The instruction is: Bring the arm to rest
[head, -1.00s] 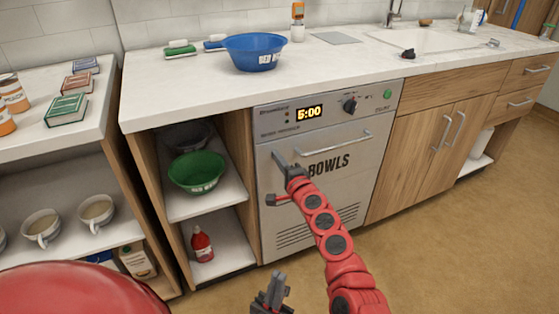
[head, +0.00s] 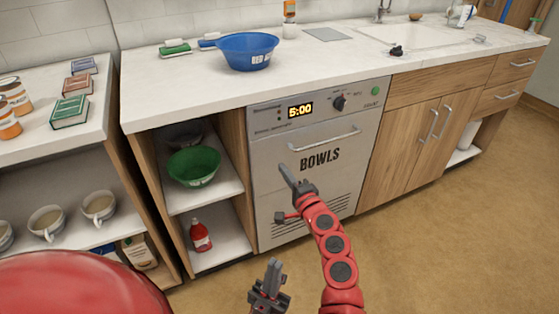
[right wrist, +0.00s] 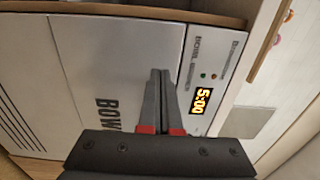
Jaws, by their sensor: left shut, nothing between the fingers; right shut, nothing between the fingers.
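My right arm (head: 333,245) is red and reaches up from the bottom of the head view. Its gripper (head: 287,172) is shut and empty, in front of the closed dishwasher door marked BOWLS (head: 300,202). In the right wrist view the same gripper (right wrist: 160,78) has its fingers together, with the machine's front behind them. My left gripper (head: 272,268) shows low in the head view, shut and empty, over the floor. Most of the left arm is outside the view.
A blue bowl (head: 246,64) stands on the counter (head: 180,88). A green bowl (head: 194,180) and a red bottle (head: 201,236) are in the open shelves. Mugs (head: 99,206) and books (head: 70,111) are at left. The floor (head: 445,245) at right is clear.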

